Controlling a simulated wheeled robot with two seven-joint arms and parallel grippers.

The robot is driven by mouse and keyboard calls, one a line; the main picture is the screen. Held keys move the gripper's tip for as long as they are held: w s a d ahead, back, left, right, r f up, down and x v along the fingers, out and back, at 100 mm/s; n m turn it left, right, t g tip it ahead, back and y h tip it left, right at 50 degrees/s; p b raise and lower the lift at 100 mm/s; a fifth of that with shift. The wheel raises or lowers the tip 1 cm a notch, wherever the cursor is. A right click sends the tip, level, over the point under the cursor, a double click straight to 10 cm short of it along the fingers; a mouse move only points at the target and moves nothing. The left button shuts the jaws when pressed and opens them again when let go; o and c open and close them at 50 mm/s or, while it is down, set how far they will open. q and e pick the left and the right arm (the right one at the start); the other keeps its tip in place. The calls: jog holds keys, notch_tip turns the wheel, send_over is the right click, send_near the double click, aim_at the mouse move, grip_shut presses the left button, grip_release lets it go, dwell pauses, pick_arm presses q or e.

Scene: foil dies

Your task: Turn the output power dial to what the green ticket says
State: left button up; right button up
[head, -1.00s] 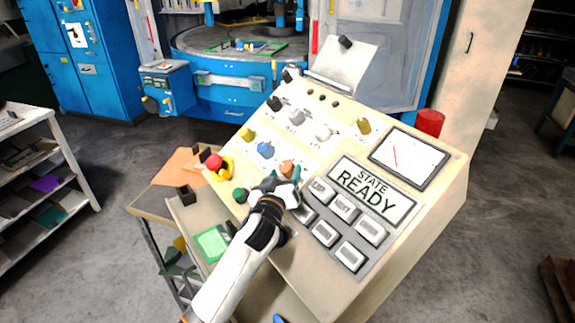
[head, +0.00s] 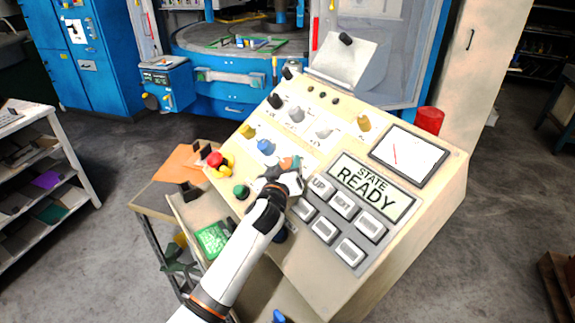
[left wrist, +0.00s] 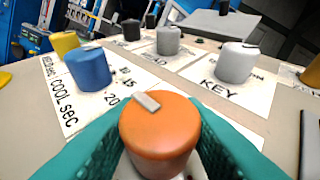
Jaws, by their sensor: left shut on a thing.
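My left gripper (head: 291,163) is over the sloped console and shut on an orange knob (head: 285,163). In the left wrist view the orange knob (left wrist: 158,128) sits between the two teal fingers, its white pointer mark toward the upper left. The knob's own label is hidden, so I cannot tell from it which dial this is. The green ticket (head: 212,240) lies low at the console's left front, its writing too small to read. My right gripper is not in view.
A blue knob (left wrist: 88,69) by "COOL SEC" and a grey knob (left wrist: 237,62) by "KEY" stand close by. A green knob (head: 240,191), a red button (head: 214,159) and grey keys under the "STATE READY" display (head: 372,188) are around my arm.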

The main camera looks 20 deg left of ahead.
pick_arm(q)
jog(key=m+h+p, duration=0.1)
jog(key=m+h, duration=0.4)
jog(key=m, duration=0.1)
jog(key=shift+a+h, duration=0.15)
jog(key=shift+h, duration=0.25)
jog(key=m+h, duration=0.3)
jog(key=shift+m+g+h+b, duration=0.6)
jog(key=shift+m+g+h, duration=0.3)
jog(key=shift+m+h, duration=0.9)
jog(key=shift+h, duration=0.1)
jog(key=o, duration=1)
